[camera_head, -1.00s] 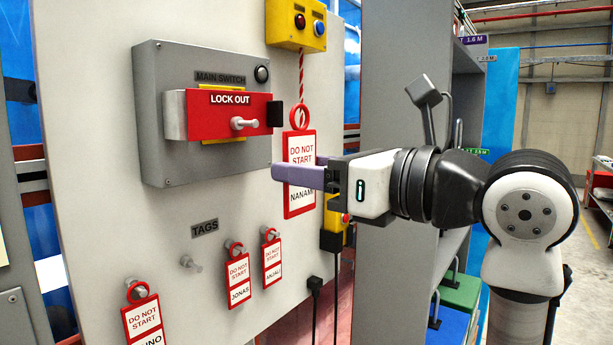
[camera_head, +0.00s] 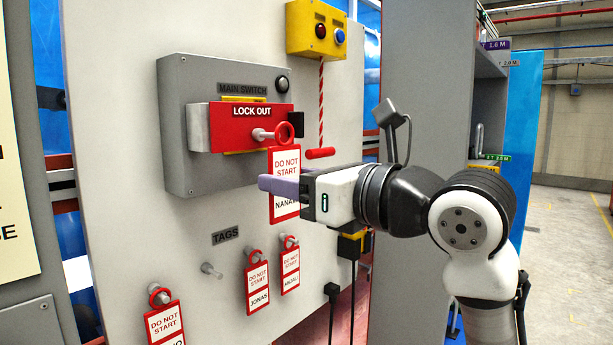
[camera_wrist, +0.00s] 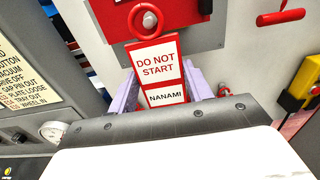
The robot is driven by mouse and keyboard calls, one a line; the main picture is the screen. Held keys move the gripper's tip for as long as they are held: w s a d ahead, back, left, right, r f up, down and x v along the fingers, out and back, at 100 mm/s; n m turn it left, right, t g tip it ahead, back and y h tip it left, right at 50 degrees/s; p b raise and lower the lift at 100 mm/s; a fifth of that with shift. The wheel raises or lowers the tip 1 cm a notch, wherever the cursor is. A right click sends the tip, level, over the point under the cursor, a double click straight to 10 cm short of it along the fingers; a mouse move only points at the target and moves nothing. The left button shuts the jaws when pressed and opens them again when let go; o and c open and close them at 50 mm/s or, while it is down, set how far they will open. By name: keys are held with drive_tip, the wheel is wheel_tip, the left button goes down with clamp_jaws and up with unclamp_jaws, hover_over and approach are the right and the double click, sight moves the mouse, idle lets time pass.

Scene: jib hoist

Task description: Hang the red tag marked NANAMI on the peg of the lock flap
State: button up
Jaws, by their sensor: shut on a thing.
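The red NANAMI tag (camera_head: 284,162) is upright in front of the panel, its red ring (camera_head: 284,133) at the tip of the peg (camera_head: 262,134) on the red lock flap (camera_head: 226,128). I cannot tell whether the ring is around the peg or just off its end. My gripper (camera_head: 272,185) is shut on the tag's lower part, its purple fingers at both sides. In the wrist view, the NANAMI tag (camera_wrist: 159,72) stands between the fingers, with its ring above, in front of the flap (camera_wrist: 165,14).
A free peg (camera_head: 211,270) and the JONAS tag (camera_head: 257,285) and other hanging tags are below, under the TAGS label (camera_head: 226,236). A yellow button box (camera_head: 318,27) with a striped cord is above right. A grey cabinet (camera_head: 425,70) stands right of the panel.

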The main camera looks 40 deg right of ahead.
drive_tip(key=shift+w+a+p, duration=0.1)
drive_tip(key=shift+w+p, duration=0.6)
drive_tip(key=shift+w, duration=0.35)
drive_tip(key=shift+w+f+b, duration=0.3)
drive_tip(key=shift+w+b, duration=0.3)
drive_tip(key=shift+b, duration=0.1)
drive_tip(key=o, duration=1)
drive_tip(key=s+b, duration=0.1)
drive_tip(key=s, duration=0.3)
drive_tip(key=s+b, duration=0.1)
drive_tip(key=s, duration=0.4)
drive_tip(key=s+d+b, duration=0.1)
drive_tip(key=s+b, duration=0.1)
drive_tip(key=s, duration=0.2)
drive_tip(key=shift+s, duration=0.4)
